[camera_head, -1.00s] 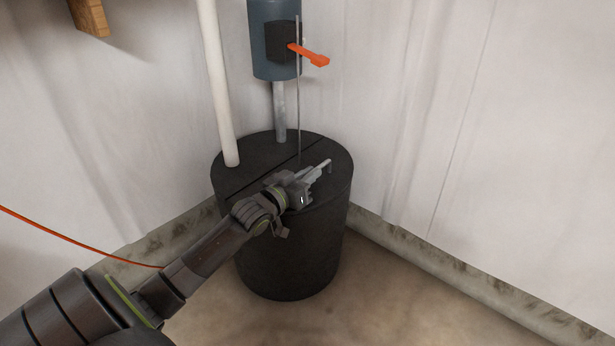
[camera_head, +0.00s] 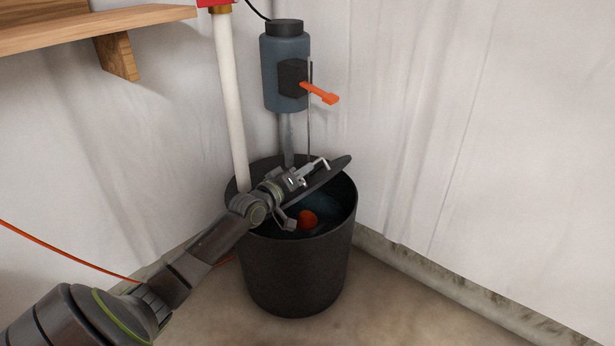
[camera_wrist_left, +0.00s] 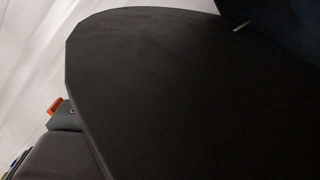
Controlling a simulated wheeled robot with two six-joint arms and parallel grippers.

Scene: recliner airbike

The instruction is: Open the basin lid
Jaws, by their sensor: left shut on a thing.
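The black basin (camera_head: 297,275) stands in the corner of the room. Its front lid half (camera_head: 333,176) is tilted up, leaving the front of the basin open. An orange-red ball (camera_head: 307,219) and dark bluish contents show inside. My left gripper (camera_head: 312,171) is shut on the lid's small metal handle (camera_head: 323,162). In the left wrist view the dark lid (camera_wrist_left: 190,90) fills most of the picture, and the fingertips cannot be made out. My right gripper is not in view.
A white pipe (camera_head: 230,110) and a blue-grey cylinder (camera_head: 285,75) with an orange lever (camera_head: 320,93) rise behind the basin. A thin rod (camera_head: 309,125) stands close by the lid. A wooden shelf (camera_head: 90,28) is at upper left. The floor at right is clear.

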